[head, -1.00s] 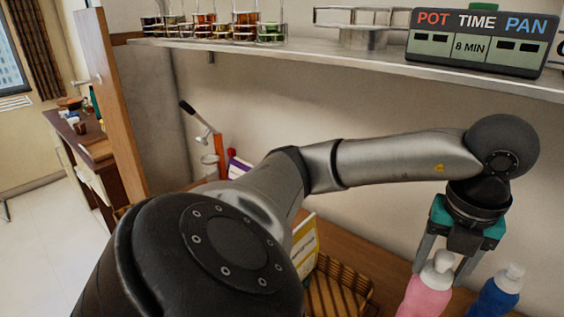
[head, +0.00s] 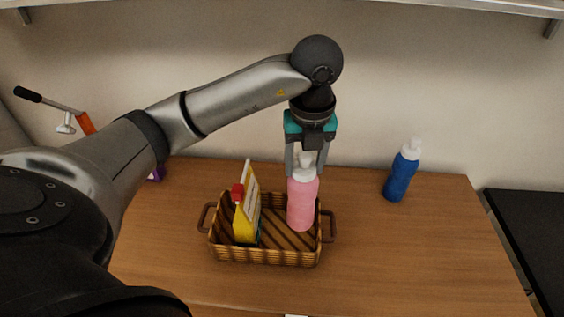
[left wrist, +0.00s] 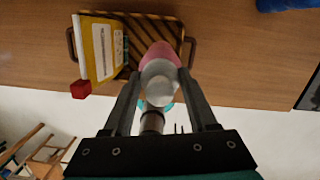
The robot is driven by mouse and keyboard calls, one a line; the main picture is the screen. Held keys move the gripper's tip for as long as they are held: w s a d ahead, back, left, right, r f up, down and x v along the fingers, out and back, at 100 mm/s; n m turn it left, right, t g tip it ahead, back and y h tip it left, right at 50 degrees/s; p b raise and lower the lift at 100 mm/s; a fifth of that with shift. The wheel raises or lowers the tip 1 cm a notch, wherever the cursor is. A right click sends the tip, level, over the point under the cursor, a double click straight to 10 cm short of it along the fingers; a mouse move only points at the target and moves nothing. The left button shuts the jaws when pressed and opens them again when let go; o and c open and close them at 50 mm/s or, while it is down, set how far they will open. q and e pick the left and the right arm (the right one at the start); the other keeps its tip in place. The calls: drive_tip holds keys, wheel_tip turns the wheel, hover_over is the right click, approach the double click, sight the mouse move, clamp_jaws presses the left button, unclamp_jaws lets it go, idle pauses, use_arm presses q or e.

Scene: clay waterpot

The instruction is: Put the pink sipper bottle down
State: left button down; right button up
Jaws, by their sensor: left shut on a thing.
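The pink sipper bottle (head: 302,205) has a white cap and is upright. My left gripper (head: 305,172) is shut on it near the cap, with the fingers pointing down. The bottle's lower end is within the right half of the wicker basket (head: 265,257); I cannot tell whether it touches the basket's floor. In the left wrist view the bottle's pink body (left wrist: 160,53) shows between the fingers (left wrist: 160,95), over the basket (left wrist: 186,50). My right gripper is not in view.
A yellow and white carton (head: 246,212) with a red cap stands in the basket's left half. A blue bottle (head: 401,176) stands apart on the wooden table (head: 420,250) at the right. The table between basket and blue bottle is clear. A shelf edge (head: 400,5) runs above.

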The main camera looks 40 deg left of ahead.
sight(303, 188)
use_arm(q)
wheel_tip(303, 188, down, 3)
drive_tip(key=shift+r, duration=0.2)
drive_tip(key=shift+f, duration=2.05)
drive_tip(key=shift+f, duration=0.2)
drive_tip(key=shift+c, duration=1)
unclamp_jaws()
